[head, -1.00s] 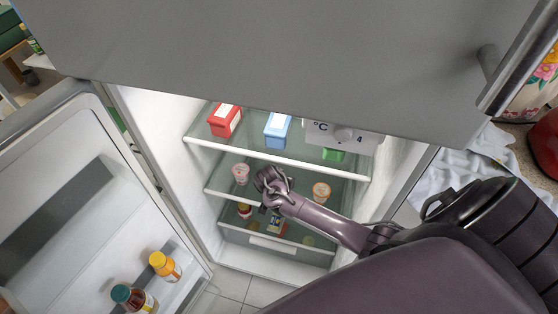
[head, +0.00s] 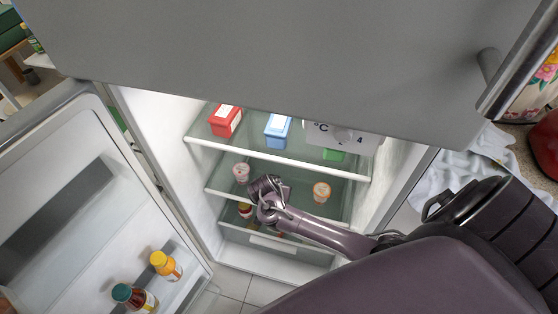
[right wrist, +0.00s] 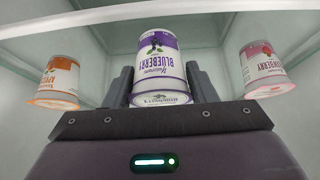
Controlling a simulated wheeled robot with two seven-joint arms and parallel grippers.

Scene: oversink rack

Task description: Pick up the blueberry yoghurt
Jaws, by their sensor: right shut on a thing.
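The blueberry yoghurt (right wrist: 158,65), a white and purple cup, shows upside down in the right wrist view, between the two fingers of my right gripper (right wrist: 160,84). The gripper is shut on it. In the head view my right gripper (head: 266,186) is inside the fridge at the middle glass shelf, and I cannot make out the blueberry cup there. The strawberry yoghurt (right wrist: 265,70) stands apart on one side; it shows left of the gripper in the head view (head: 241,172). An orange-labelled yoghurt (right wrist: 58,82) stands on the other side, also in the head view (head: 321,192). My left gripper is not in view.
A small jar (head: 245,210) sits below. The open door (head: 75,215) holds bottles.

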